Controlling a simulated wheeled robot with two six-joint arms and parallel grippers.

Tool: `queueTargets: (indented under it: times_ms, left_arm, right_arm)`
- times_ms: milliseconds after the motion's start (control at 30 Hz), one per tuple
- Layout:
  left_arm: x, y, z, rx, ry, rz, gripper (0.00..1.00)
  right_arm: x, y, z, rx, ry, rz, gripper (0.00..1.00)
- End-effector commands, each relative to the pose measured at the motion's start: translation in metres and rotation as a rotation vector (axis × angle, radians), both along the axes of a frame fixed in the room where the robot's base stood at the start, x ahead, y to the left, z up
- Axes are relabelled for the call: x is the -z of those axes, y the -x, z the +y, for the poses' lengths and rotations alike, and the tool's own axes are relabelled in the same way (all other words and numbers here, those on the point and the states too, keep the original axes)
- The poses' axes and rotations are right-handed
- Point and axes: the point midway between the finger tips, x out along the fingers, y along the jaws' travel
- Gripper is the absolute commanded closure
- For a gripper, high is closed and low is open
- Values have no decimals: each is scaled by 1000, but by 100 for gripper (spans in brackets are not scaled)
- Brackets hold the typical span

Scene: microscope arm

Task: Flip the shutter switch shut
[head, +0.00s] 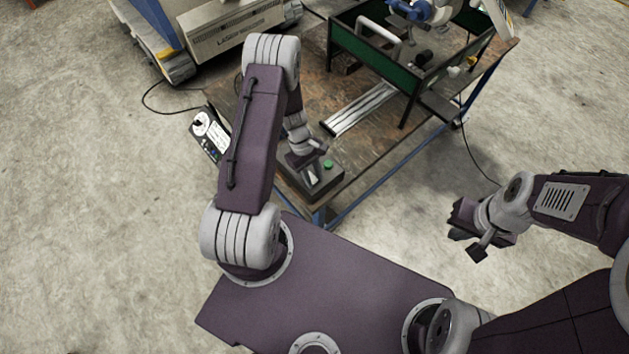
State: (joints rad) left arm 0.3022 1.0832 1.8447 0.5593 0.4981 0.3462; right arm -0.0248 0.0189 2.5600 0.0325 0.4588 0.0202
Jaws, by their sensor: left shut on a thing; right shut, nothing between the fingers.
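A dark control box (330,184) sits at the near corner of the worktable. It has a green button (328,164) on top and a small pale part (314,181) near its front. My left gripper (308,161) reaches down to the top of this box, left of the green button. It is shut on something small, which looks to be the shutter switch. The fingers and my arm hide the switch, so its position cannot be told. My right gripper (465,228) is shut and empty, over the floor to the right, apart from the table.
The worktable (375,150) has a brown worn top and blue frame. Silver rails (358,109) lie on it behind the box. A green-walled enclosure (372,55) stands at the back. A panel with a dial (208,135) hangs at the left. Floor is clear in front.

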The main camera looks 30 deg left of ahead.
Motion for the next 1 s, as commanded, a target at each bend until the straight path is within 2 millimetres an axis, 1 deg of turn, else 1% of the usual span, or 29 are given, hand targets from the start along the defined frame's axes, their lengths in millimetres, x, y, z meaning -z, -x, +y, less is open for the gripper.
queueTargets:
  times_ms: [33,67,433,467,500,533,867,967,1000]
  left_arm:
    - [4,-1,2,-2,22,8,100]
    - [3,0,2,-2,34,14,100]
    - [0,0,2,2,59,26,100]
    - [0,0,2,2,59,26,65]
    - [0,0,2,2,59,26,54]
    - [0,0,2,2,59,26,49]
    - [-3,-1,3,1,57,23,49]
    - [-16,-4,10,0,57,20,49]
    - [-24,-6,13,-1,56,19,49]
  right_arm:
    - [6,0,0,0,0,0,100]
    - [6,0,0,0,0,0,100]
    - [6,0,0,0,0,0,100]
    - [6,0,0,0,0,0,100]
    - [6,0,0,0,0,0,100]
    - [6,0,0,0,0,0,100]
    - [7,0,0,0,0,0,100]
    - [12,0,0,0,0,0,100]
    - [14,0,0,0,0,0,100]
